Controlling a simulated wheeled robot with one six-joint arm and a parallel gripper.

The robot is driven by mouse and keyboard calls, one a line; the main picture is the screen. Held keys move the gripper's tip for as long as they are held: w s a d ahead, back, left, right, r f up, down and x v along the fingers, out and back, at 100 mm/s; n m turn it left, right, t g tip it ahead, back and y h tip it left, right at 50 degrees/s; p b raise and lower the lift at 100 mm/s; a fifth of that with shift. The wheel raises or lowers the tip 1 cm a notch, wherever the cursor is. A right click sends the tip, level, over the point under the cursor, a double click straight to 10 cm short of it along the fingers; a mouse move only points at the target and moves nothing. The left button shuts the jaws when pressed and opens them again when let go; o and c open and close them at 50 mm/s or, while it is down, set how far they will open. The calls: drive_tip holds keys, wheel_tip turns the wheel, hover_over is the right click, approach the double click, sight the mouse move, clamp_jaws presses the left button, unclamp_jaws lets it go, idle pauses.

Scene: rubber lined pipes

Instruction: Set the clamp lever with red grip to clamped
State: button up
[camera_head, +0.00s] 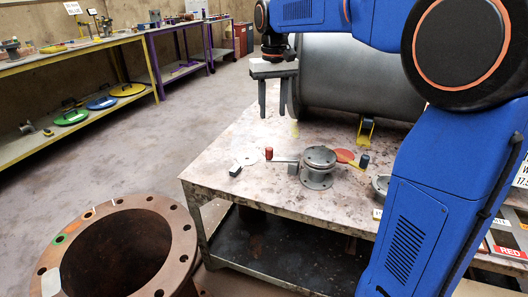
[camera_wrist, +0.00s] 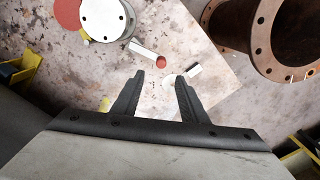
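The clamp lever (camera_head: 286,160) with a red grip (camera_head: 269,153) sticks out to the left from a grey flanged fitting (camera_head: 318,168) on the table. In the wrist view the lever (camera_wrist: 143,50) runs from the fitting (camera_wrist: 103,18) to its red grip (camera_wrist: 161,62), seen just beyond my fingertips.
The worn metal table (camera_head: 225,145) carries a large grey cylinder (camera_head: 350,75) at the back and a small grey block (camera_head: 234,170) near the lever. A red disc (camera_head: 344,156) lies beside the fitting. A rusty flanged pipe (camera_head: 180,225) stands at the front left. Open floor lies left.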

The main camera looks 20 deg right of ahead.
sight(269, 148)
drive_tip(key=f, duration=1.1)
drive_tip(key=w+f, duration=0.1)
drive_tip(key=f, duration=0.5)
drive_tip(key=shift+a+f, duration=0.2)
drive_tip(key=shift+a, duration=0.05)
clamp_jaws()
